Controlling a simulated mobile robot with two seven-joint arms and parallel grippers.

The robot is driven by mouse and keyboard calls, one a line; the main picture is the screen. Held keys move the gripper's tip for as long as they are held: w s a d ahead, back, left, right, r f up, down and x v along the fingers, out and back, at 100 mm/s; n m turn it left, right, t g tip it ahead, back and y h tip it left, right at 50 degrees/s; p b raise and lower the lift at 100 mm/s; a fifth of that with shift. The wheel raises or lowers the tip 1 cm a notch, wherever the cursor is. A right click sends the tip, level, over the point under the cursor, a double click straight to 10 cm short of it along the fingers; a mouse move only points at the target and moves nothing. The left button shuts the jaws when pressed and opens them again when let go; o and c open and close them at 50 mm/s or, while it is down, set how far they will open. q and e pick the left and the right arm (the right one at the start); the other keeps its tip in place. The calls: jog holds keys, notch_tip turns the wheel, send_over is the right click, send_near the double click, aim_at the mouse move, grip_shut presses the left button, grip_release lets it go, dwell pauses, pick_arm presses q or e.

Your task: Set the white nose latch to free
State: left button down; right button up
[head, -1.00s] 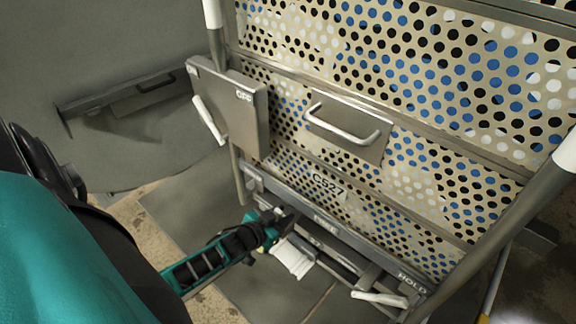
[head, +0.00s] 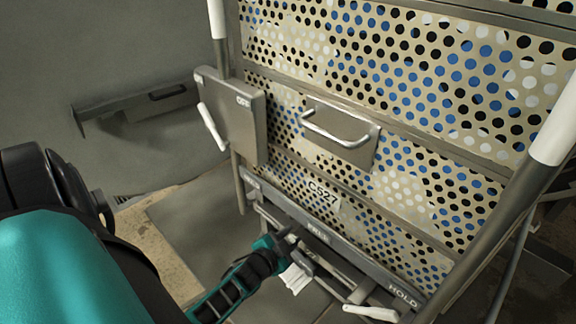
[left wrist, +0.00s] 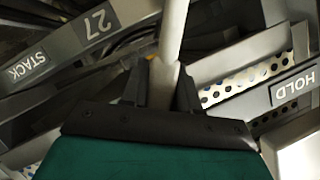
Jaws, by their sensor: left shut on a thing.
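My left gripper (head: 290,238) reaches in from the lower left, low at the front of the perforated stack, near the FREE label (head: 318,233). In the left wrist view its two dark fingers (left wrist: 160,88) are shut on a pale bar, white above and grey at the fingers. This bar appears to be the white nose latch (left wrist: 174,30). In the head view a white piece (head: 294,278) shows just below the fingertips. The HOLD label (head: 403,297) is farther right on the same rail; it also shows in the left wrist view (left wrist: 295,88). My right gripper is not in view.
Another white lever (head: 370,313) lies below HOLD. A grey box (head: 238,120) marked OFF, with its white lever (head: 212,127), stands above left. Uprights flank the stack. Floor is open at left.

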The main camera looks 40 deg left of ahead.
pick_arm(q)
jog(key=shift+d+f, duration=0.25)
jog(key=shift+f, duration=0.05)
jog(key=shift+d+m+b, duration=0.15)
jog(key=shift+m+b, duration=0.15)
jog(key=shift+f, duration=0.1)
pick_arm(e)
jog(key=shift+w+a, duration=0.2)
pick_arm(q)
jog(key=shift+d, duration=0.1)
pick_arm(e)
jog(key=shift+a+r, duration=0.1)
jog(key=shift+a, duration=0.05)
pick_arm(q)
jog(key=c, duration=0.9)
grip_release()
jog(key=shift+s, duration=0.1)
